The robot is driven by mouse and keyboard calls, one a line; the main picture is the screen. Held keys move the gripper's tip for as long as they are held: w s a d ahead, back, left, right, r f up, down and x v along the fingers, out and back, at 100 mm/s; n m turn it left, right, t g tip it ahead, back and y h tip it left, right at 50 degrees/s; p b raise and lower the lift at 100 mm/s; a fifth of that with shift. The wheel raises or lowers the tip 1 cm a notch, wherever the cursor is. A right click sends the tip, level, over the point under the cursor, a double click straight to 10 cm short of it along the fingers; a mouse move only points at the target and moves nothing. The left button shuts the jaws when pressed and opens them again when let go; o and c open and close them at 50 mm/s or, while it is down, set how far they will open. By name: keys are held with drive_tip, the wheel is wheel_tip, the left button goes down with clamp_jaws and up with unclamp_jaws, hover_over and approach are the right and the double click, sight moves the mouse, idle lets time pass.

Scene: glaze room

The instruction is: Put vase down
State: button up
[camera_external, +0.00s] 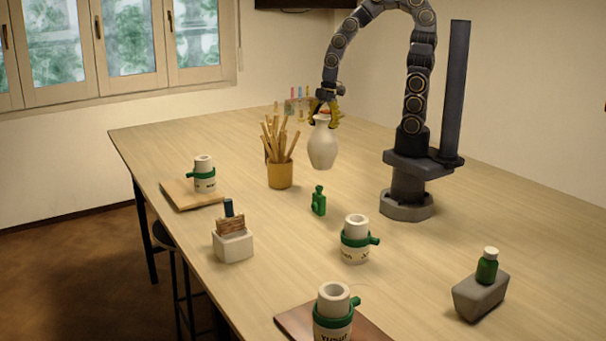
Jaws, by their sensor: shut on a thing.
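A white vase (322,147) with a narrow neck hangs upright from my gripper (323,113). The yellow fingers of my gripper are shut on the vase at its neck and rim. The vase appears to be held above the wooden table (400,285), with its base clear of the surface. It is right of the yellow pot of sticks and left of my arm's base. The far side of the vase and part of the grip are hidden.
A yellow pot (280,174) holds wooden sticks. A small green figure-like object (318,203) stands below the vase. White and green cups (355,248) stand around, one on a wooden board (181,197). A white block (233,247) and a grey block (478,299) with a green bottle (487,270) are nearer.

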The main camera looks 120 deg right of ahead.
drive_tip(key=w+d+f, duration=0.8)
drive_tip(key=w+f, duration=0.1)
drive_tip(key=f, duration=0.3)
drive_tip(key=shift+w+f, duration=0.15)
drive_tip(key=shift+w, duration=0.15)
drive_tip(key=shift+f, duration=0.15)
drive_tip(key=o, duration=1.3)
